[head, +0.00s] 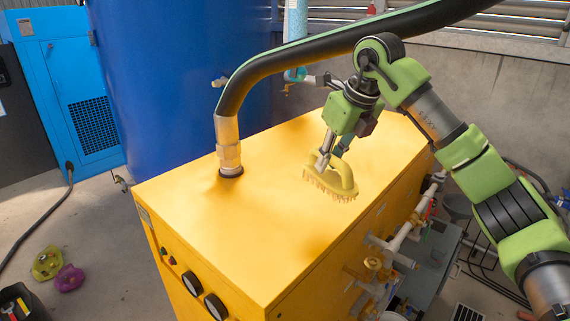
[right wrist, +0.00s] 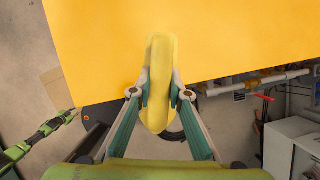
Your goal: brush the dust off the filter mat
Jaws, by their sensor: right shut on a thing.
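My right gripper (head: 333,153) is shut on a yellow brush (head: 338,178) with tan bristles facing down. It holds the brush over the yellow cabinet's top; whether the bristles touch it I cannot tell. In the right wrist view the brush (right wrist: 160,85) sits between both fingers (right wrist: 160,92). A dark grille (head: 93,125) is set in the blue cabinet at the far left, well away from the brush. I cannot tell whether it holds the filter mat or dust. A green arm part of mine (right wrist: 40,135) shows small at the left of the wrist view; its fingers are unclear.
The yellow cabinet (head: 230,240) fills the middle, with a thick black hose (head: 270,67) rising from its top. A blue tank (head: 180,80) stands behind. Pipes and valves (head: 395,245) line its right side. Green and purple objects (head: 58,270) lie on the floor at left.

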